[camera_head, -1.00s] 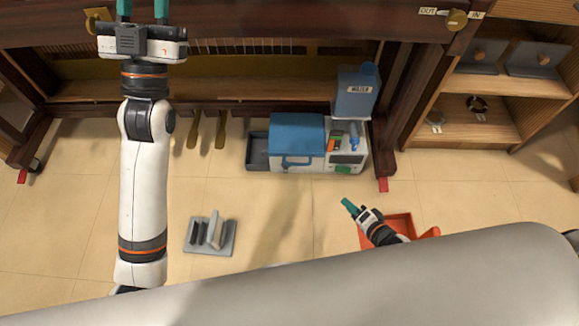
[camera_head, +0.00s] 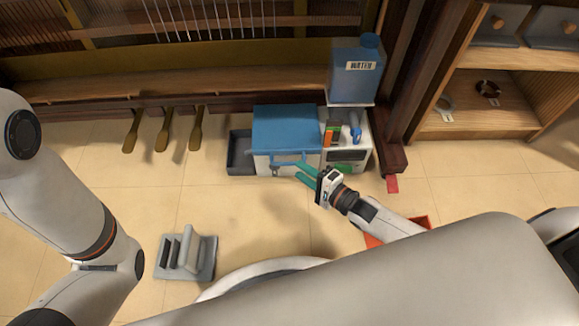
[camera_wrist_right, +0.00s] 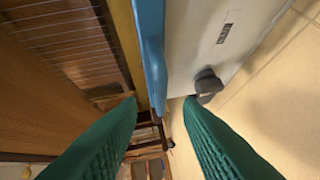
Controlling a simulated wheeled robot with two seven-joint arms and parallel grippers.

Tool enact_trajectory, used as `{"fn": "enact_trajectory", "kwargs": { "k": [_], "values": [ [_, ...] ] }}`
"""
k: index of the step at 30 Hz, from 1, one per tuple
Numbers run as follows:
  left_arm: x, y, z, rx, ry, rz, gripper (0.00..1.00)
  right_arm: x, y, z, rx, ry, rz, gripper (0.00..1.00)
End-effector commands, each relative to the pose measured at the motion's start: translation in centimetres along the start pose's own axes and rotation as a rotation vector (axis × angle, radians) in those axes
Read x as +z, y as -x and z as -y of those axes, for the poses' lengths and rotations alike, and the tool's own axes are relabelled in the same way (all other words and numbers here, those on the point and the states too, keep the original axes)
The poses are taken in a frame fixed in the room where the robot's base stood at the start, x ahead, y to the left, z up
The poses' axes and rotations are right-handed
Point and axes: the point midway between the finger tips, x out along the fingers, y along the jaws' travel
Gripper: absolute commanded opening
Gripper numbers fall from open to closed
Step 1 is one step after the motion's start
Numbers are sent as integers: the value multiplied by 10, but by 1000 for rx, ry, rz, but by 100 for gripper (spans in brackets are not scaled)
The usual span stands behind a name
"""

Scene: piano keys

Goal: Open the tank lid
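The tank (camera_head: 262,163) is a white box with a blue lid (camera_head: 287,126), which looks closed, and a blue handle bar at its front. My right gripper (camera_head: 301,172) has its green fingers spread at the tank's front, near the handle. In the right wrist view the two fingertips (camera_wrist_right: 162,104) are apart with nothing held. The blue lid edge (camera_wrist_right: 153,55) runs ahead between them, beside the tank's white wall (camera_wrist_right: 225,50) with a dark knob (camera_wrist_right: 207,84). I cannot tell whether a finger touches the lid. My left gripper is out of view.
A blue water container (camera_head: 356,82) stands behind a white unit (camera_head: 345,158) right of the tank. A dark open tray (camera_head: 240,155) is at its left. A grey slotted stand (camera_head: 187,257) and a red bin (camera_head: 372,241) are on the floor. The piano frame is behind.

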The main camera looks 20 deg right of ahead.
Motion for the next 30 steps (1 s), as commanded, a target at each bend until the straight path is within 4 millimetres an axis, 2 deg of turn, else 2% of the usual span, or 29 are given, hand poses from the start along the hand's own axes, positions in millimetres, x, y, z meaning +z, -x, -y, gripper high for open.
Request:
{"fn": "enact_trajectory", "kwargs": {
  "k": [1,3,9,21,27,30],
  "values": [
    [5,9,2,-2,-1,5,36,1,-13,5,4,1,-1,32],
    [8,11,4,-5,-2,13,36,1,-25,4,3,2,-1,32],
    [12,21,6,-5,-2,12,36,0,-49,3,1,1,-1,32],
    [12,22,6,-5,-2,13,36,0,-55,1,-2,1,0,32],
    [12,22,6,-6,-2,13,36,0,-55,1,-2,1,0,0],
    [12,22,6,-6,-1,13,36,0,-55,1,-2,1,0,0]
  ]
}}
